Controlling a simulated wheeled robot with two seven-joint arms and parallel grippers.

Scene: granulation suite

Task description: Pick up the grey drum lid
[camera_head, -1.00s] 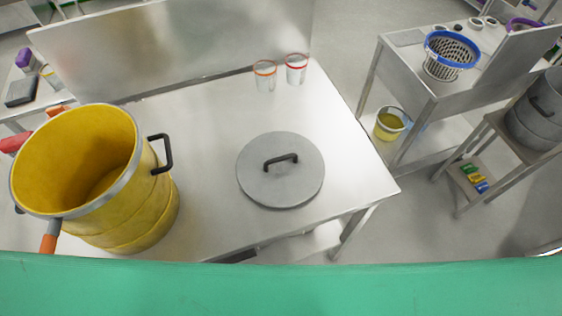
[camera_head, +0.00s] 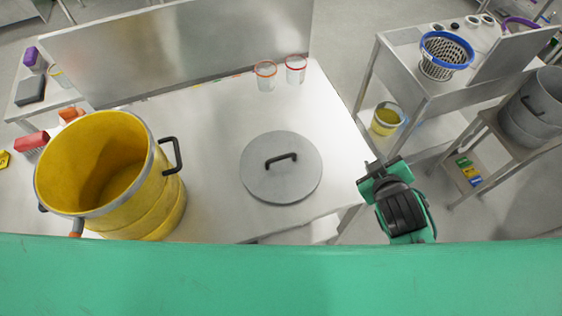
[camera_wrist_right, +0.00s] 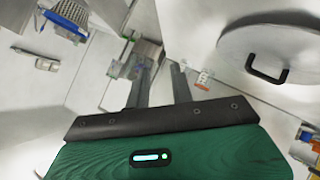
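The grey drum lid (camera_head: 281,180) lies flat on the steel table, its black bar handle (camera_head: 281,159) on top. In the right wrist view the lid (camera_wrist_right: 275,45) is at the upper right, with its handle facing the camera. My right gripper (camera_head: 378,172) is beyond the table's right edge, to the right of the lid and apart from it. Its two dark fingers (camera_wrist_right: 161,80) stand apart with nothing held between them. My left gripper is out of view.
A yellow open drum (camera_head: 110,165) with a black side handle stands left of the lid. Two clear cups (camera_head: 265,78) with orange and red rims stand at the table's back. A side bench (camera_head: 410,92) with a blue-rimmed basket (camera_head: 445,55) is at right.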

